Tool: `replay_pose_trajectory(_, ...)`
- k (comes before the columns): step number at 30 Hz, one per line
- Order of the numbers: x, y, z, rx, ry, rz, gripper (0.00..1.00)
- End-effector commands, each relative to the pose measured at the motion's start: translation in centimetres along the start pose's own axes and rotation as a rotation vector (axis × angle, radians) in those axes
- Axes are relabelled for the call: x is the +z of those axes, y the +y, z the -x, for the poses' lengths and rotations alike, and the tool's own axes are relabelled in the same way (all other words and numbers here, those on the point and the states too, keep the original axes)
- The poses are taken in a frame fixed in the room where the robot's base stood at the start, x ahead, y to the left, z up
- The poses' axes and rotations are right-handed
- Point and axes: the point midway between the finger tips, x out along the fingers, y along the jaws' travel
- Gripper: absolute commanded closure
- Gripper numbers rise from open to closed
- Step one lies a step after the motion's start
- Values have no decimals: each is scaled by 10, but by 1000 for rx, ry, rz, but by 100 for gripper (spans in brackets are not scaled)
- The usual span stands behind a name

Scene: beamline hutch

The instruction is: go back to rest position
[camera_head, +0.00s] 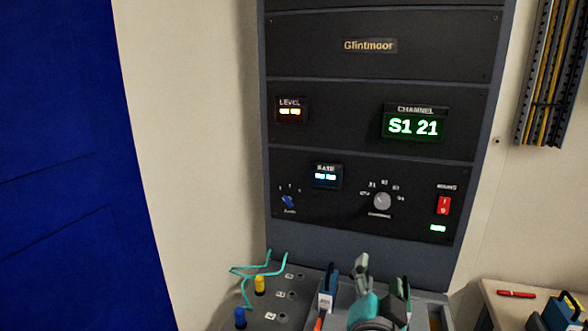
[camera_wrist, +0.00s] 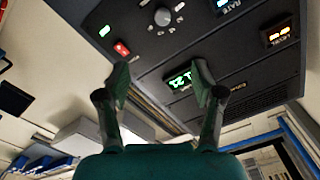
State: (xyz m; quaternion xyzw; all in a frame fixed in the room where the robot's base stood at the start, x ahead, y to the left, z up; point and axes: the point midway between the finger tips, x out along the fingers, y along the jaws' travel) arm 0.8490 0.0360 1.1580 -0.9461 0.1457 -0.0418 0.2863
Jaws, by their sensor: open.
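My gripper (camera_head: 382,278) shows at the bottom of the head view, in front of the lower part of the dark instrument rack (camera_head: 385,60). Its two green-grey fingers are spread apart with nothing between them. In the wrist view my gripper (camera_wrist: 161,76) also shows open and empty, with the rack face, seen turned over, beyond the fingertips. No contact with the rack shows.
The rack carries a CHANNEL display (camera_head: 414,126) reading S1 21, a grey knob (camera_head: 382,201), a blue knob (camera_head: 288,202) and a red switch (camera_head: 443,205). Yellow (camera_head: 260,285) and blue (camera_head: 240,318) plugs stand lower left. A red pen (camera_head: 516,294) lies right.

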Motion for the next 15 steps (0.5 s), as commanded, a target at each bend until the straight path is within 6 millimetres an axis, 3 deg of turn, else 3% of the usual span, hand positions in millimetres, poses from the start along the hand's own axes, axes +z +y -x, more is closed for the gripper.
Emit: replay_pose_trajectory(15, 48, 42, 16, -48, -58, 147, 33)
